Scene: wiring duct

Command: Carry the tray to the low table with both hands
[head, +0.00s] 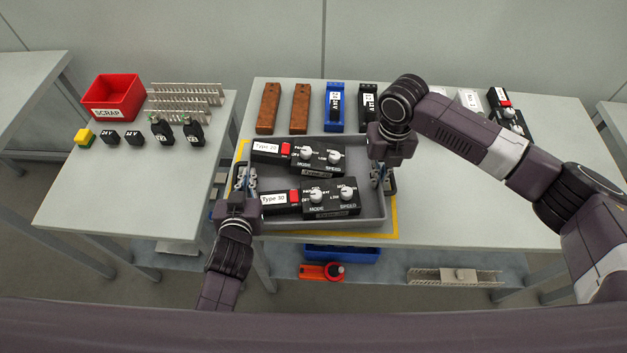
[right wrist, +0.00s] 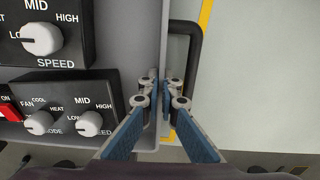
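The grey tray (head: 372,218) is over the middle table (head: 470,215), inside or just above a yellow outline (head: 394,222). I cannot tell whether it touches the top. It holds two black control boxes, Type 20 (head: 325,155) and Type 30 (head: 330,208). My left gripper (head: 246,180) is at the tray's left wall, its fingers close together on either side of it. My right gripper (head: 382,176) is at the right wall. In the right wrist view its blue-padded fingers (right wrist: 162,85) close around the wall, beside a black handle (right wrist: 194,60). I cannot tell which table is the low one.
Brown, blue and black blocks (head: 300,108) line the middle table's back edge. The left table (head: 95,205) holds a red scrap bin (head: 113,96), metal ducts and small parts. A blue bin (head: 342,254) and orange item (head: 320,271) are below.

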